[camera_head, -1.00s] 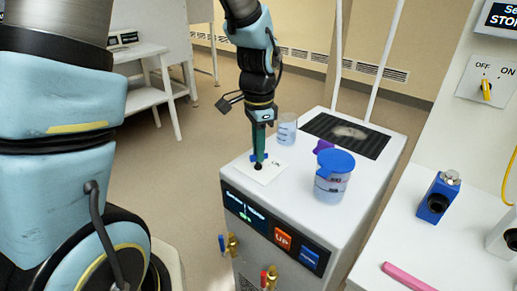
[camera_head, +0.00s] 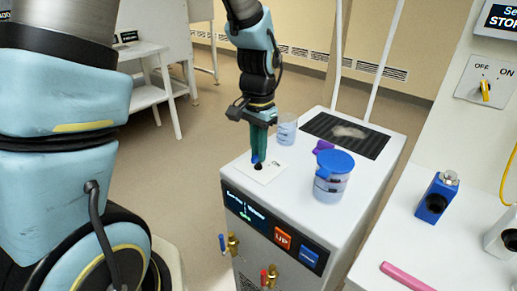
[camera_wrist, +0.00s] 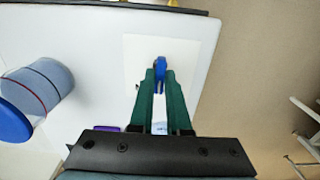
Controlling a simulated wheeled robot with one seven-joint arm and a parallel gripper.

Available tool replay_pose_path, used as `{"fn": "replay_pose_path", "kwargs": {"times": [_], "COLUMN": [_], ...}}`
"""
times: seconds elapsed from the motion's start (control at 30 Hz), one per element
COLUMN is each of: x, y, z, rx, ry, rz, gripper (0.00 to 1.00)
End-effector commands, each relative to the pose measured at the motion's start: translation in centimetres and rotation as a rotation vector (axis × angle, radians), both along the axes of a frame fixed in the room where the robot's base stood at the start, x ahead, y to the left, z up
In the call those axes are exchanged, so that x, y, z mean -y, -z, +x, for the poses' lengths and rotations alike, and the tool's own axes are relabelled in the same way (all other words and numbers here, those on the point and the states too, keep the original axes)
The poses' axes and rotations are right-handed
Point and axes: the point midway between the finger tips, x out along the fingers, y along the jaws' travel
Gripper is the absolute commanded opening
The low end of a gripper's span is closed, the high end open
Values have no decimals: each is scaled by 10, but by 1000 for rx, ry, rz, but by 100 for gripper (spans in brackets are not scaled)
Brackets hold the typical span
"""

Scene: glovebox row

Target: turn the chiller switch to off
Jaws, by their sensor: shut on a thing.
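The chiller (camera_head: 300,195) is a white box with a dark grille on top and a display and buttons on its front. Its switch is a small blue lever on a white plate (camera_head: 268,174) at the top's front left corner; "ON" is printed on the right of the plate. My gripper (camera_head: 259,157) points down over the plate, its green fingers shut on the blue switch lever (camera_wrist: 160,66) in the wrist view. The fingers hide much of the lever, and I cannot tell its exact setting.
A clear beaker (camera_head: 287,129) stands just behind my gripper. A blue-lidded beaker (camera_head: 331,187) and a purple object (camera_head: 323,146) are to the right. A wall switch (camera_head: 485,88) with a yellow knob is at far right, above a white bench with a blue device (camera_head: 437,198).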

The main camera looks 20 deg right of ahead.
Motion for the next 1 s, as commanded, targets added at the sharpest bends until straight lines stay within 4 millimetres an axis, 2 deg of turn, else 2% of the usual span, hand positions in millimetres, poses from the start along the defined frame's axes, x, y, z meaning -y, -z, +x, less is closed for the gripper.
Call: {"fn": "replay_pose_path", "kwargs": {"times": [0.3, 0.33, 0.6, 0.87, 1.0], "x": [0, 0, 0, 0, 1], "y": [0, 0, 0, -2, -16], "z": [0, 0, 0, 0, 1], "rx": [0, 0, 0, 0, 3], "ry": [-1, -1, 0, 0, 0], "rz": [1, 1, 0, -1, -4], "gripper": [0, 17, 45, 45, 45]}}
